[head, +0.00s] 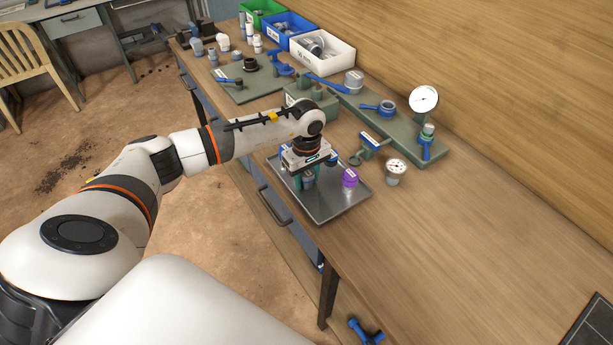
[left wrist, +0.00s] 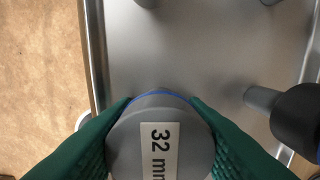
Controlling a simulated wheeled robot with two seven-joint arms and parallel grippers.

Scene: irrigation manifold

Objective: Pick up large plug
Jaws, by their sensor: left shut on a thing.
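The large plug is a grey round cap with a white "32 mm" label (left wrist: 160,145) and a blue rim at its far edge. My left gripper (left wrist: 160,140) is shut on it, with a green finger pad against each side. In the head view my left gripper (head: 308,182) points down over the metal tray (head: 345,207), and the grey plug shows only partly between the fingers. I cannot tell whether the plug touches the tray floor. My right gripper is not in view.
A purple-topped part (head: 350,178) stands in the tray right of the gripper. A green manifold board (head: 400,138) lies farther back, and bins (head: 322,50) stand beyond. The bench's right side is mostly clear.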

